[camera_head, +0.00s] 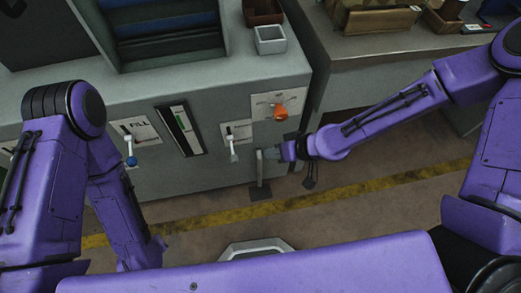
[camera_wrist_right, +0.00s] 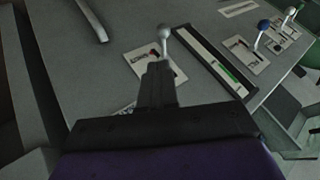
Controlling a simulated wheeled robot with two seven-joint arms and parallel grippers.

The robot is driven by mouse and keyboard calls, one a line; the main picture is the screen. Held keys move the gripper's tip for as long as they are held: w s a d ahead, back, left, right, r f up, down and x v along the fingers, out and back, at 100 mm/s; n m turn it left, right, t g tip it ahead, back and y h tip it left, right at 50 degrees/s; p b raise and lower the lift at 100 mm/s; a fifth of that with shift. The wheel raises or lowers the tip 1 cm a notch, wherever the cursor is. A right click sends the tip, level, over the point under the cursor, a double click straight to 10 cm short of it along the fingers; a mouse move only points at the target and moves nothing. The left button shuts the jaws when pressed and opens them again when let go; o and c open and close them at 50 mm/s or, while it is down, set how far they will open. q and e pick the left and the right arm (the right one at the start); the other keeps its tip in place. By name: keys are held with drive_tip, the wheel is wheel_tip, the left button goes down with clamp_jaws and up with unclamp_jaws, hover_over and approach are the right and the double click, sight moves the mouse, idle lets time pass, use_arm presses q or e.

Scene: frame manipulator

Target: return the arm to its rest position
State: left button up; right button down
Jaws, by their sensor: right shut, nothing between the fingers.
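My right arm reaches in from the right in the head view. My right gripper (camera_head: 268,154) is in front of the grey machine's front panel, below the orange knob (camera_head: 281,113) and close to the lever with the pale knob (camera_head: 232,142). In the right wrist view the fingers (camera_wrist_right: 158,72) are shut together with nothing between them. The pale knob (camera_wrist_right: 164,31) shows just beyond the fingertips; I cannot tell whether they touch. My left arm (camera_head: 120,215) hangs folded at the left, and its gripper is not visible.
The panel also carries a blue-knobbed lever (camera_head: 131,160) and a gauge with a green strip (camera_head: 180,130). A small grey bin (camera_head: 270,40) stands on the machine top. A second bench (camera_head: 385,45) with boxes is at the right. The floor below, with a yellow line (camera_head: 350,190), is open.

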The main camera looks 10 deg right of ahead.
drive_tip(key=shift+s+d+r, duration=0.35)
drive_tip(key=shift+d+r, duration=0.1)
